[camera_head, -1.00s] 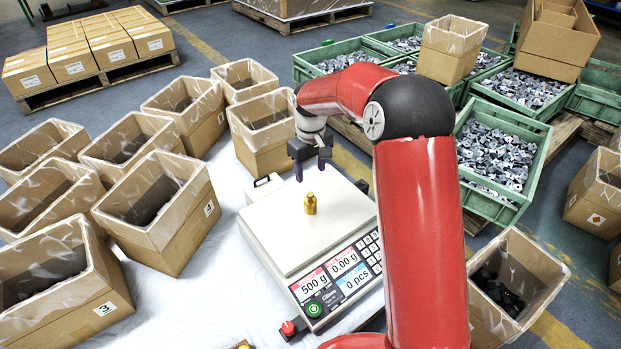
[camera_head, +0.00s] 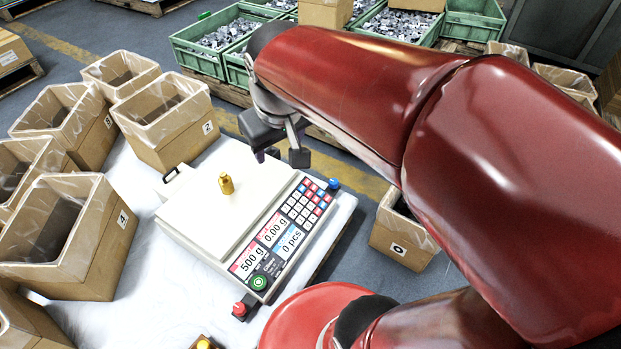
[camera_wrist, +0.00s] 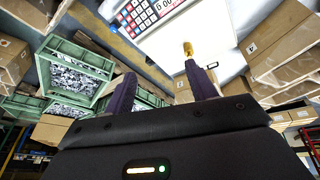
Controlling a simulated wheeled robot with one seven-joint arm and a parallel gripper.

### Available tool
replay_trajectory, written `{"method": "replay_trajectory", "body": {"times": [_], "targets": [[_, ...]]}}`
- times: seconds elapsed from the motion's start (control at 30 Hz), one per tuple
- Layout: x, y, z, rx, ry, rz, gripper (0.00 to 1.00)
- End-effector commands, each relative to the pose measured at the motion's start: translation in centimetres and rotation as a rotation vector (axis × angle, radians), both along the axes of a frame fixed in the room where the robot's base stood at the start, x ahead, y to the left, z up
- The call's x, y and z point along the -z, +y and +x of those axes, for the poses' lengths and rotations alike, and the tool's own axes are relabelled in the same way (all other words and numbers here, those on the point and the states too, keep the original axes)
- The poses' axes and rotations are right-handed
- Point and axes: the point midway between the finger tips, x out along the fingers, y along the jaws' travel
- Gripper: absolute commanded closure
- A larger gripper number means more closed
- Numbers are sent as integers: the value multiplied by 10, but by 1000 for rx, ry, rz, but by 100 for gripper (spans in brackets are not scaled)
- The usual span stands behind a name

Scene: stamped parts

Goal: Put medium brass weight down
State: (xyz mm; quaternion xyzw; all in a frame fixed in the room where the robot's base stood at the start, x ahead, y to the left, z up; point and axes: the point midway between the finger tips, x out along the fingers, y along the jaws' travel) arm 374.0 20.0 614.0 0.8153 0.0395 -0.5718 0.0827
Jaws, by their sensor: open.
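The brass weight (camera_head: 227,184) stands upright on the white plate of the scale (camera_head: 185,215). The scale's displays read 500 g, 0.00 g and 0 pcs. My gripper (camera_head: 281,156) is above and to the right of the weight in the head view, apart from it. In the wrist view the weight (camera_wrist: 188,48) shows beyond the gripper's two purple fingers (camera_wrist: 163,90), which are spread with nothing between them.
Lined cardboard boxes (camera_head: 172,122) stand left of and behind the scale. Another box (camera_head: 402,235) marked 0 stands to the right. Green crates of grey metal parts (camera_head: 228,38) are at the back. A red knob (camera_head: 239,309) sits by the scale's front corner.

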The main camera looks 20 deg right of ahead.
Motion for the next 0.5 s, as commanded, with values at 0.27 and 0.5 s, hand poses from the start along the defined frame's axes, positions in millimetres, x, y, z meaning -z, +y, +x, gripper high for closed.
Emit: {"method": "replay_trajectory", "body": {"times": [0.27, 0.5], "targets": [[11, -19, -85, 131, -125, 83, 44], [17, -21, -99, 156, -144, 103, 44]]}}
